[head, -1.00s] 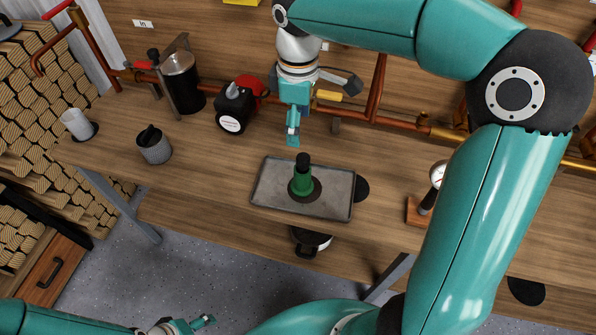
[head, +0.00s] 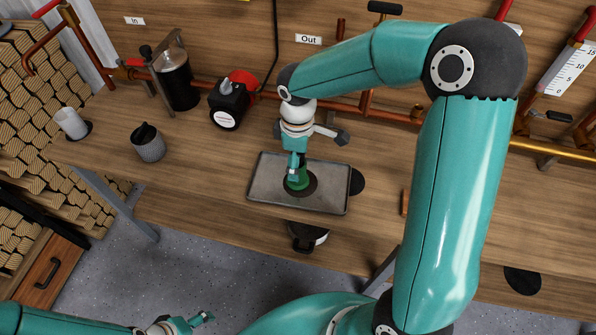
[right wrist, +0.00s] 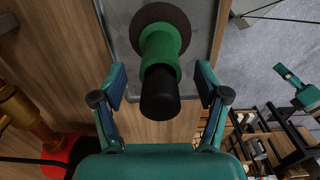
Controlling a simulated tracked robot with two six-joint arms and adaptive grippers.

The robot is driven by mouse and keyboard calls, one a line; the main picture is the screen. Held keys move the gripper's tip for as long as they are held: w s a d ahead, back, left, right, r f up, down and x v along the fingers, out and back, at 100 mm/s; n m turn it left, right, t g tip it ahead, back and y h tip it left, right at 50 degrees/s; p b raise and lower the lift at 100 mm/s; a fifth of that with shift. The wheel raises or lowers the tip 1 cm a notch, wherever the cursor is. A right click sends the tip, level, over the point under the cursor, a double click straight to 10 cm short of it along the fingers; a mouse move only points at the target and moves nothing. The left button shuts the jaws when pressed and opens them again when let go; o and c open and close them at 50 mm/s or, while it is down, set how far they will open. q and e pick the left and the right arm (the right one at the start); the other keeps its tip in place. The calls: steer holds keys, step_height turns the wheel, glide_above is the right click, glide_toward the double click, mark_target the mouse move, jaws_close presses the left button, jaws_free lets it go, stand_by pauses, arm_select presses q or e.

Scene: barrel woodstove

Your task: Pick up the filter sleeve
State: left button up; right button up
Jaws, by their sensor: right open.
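A green sleeve-shaped piece (head: 298,185) with a black top stands upright on a dark round base in a grey metal tray (head: 330,202); I take it to be the filter sleeve. The right wrist view shows its green body (right wrist: 160,47) and black top (right wrist: 160,95). My right gripper (head: 292,176) is open over it. In the wrist view, the fingers (right wrist: 160,72) are on either side of it with gaps, not touching it. In the head view, the gripper hides its top. My left gripper (head: 202,320) is low at the bottom edge, far from the tray; its jaw state is unclear.
On the bench to the left are a dark grey cup (head: 149,146), a white cylinder (head: 71,123), a black canister (head: 176,82) and a red-and-black pump-like device (head: 228,104). Copper pipes (head: 395,115) run along the back. A pot (head: 308,237) sits below the bench's front edge.

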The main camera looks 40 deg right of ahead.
steer(key=shift+f, duration=0.65)
steer(key=c, duration=1.2)
steer(key=shift+r, duration=0.2)
